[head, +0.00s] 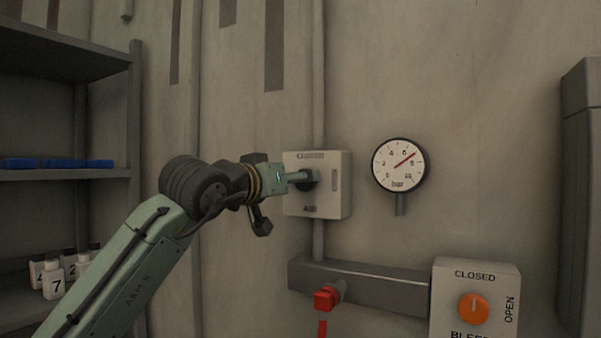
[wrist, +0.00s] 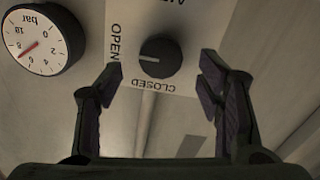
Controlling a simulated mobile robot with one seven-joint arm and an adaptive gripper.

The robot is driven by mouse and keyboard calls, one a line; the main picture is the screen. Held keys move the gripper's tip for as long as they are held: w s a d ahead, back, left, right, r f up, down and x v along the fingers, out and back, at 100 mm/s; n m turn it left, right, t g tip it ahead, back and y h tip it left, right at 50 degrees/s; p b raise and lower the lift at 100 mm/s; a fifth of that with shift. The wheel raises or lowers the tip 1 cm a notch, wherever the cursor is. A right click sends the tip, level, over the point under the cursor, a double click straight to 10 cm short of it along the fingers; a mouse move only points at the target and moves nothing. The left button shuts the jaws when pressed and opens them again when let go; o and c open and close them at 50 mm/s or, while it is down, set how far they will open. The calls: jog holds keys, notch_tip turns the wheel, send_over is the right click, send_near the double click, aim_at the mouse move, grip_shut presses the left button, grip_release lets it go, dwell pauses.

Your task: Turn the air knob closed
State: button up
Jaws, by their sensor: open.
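The dark round air knob (wrist: 160,55) sits on a pale box (head: 335,190) on the wall. Its light pointer mark faces left in the wrist view, toward the word OPEN. The word CLOSED reads upside down below the knob there. My gripper (wrist: 161,78) is open and empty, one finger on each side just below the knob in the wrist view, with gaps to it. In the head view my gripper (head: 300,178) reaches the box front and hides part of the knob (head: 311,180); I cannot tell whether they touch.
A pressure gauge (head: 399,165) right of the box reads about 7 bar. Below are a grey rail (head: 375,287), a red fitting (head: 326,298) and a second box with an orange knob (head: 473,309). Shelves (head: 70,175) with bottles stand at left; a grey cabinet (head: 583,200) at right.

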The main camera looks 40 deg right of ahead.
jog(key=x, duration=0.3)
jog(key=shift+w+d+p, duration=0.15)
jog(key=shift+w+p, duration=0.05)
jog(key=shift+p, duration=0.15)
jog(key=c, duration=1.1)
jog(key=shift+c, duration=0.2)
